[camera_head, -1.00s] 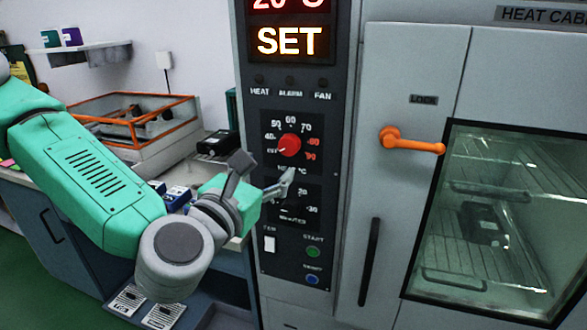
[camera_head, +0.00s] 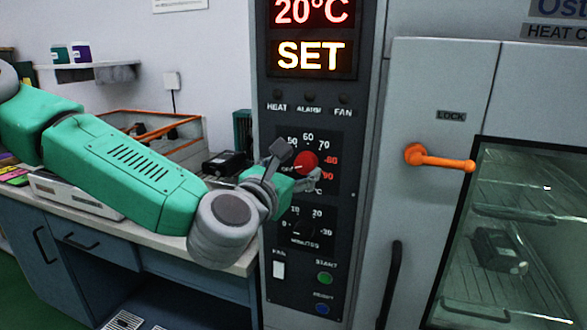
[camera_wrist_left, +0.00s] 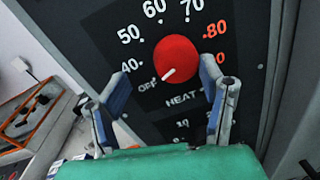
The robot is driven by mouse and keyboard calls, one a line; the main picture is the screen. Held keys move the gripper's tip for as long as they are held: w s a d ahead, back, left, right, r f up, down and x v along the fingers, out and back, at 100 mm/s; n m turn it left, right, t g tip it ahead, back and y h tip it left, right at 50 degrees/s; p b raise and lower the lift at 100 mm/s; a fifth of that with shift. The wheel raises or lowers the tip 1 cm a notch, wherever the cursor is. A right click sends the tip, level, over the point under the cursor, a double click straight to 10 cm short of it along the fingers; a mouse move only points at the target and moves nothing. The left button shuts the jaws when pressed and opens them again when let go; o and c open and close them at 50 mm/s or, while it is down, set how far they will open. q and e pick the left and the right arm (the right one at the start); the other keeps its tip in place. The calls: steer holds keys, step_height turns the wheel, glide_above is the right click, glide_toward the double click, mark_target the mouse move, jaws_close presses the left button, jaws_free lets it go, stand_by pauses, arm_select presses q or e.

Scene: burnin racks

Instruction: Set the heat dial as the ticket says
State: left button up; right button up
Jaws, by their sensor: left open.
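The red heat dial (camera_head: 305,162) sits on the dark control panel (camera_head: 345,215), with a scale of 50, 60, 70 and red 80, 90 showing. In the left wrist view the dial (camera_wrist_left: 176,60) has its white pointer at OFF, at the lower left. My left gripper (camera_head: 298,166) is open in front of the panel, close to the dial. In the wrist view its two fingers (camera_wrist_left: 166,90) stand apart, either side of and below the dial; I cannot tell whether they touch it. The display (camera_head: 312,38) reads 20°C and SET. No ticket is readable. My right gripper is not in view.
Below is a minutes dial (camera_head: 303,228), then a white fan switch (camera_head: 279,269), a green start button (camera_head: 324,278) and a blue button (camera_head: 321,309). The cabinet door with an orange lock handle (camera_head: 440,158) is at right. A counter (camera_head: 100,222) runs left.

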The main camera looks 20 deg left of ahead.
arm_select(q)
steer(key=shift+s+d+r, duration=0.1)
steer(key=shift+d+r, duration=0.05)
steer(key=shift+d, duration=0.35)
steer(key=shift+d+r, duration=0.15)
steer(key=shift+d, duration=0.35)
steer(key=c, duration=1.1)
steer(key=shift+s+d+r, duration=0.1)
steer(key=shift+d, duration=0.2)
steer(key=shift+c, duration=0.2)
steer(key=shift+a, duration=0.5)
steer(key=shift+d, duration=0.1)
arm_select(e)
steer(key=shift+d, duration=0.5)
arm_select(q)
steer(key=shift+d, duration=0.1)
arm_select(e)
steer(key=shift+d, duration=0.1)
arm_select(q)
steer(key=shift+m, duration=0.3)
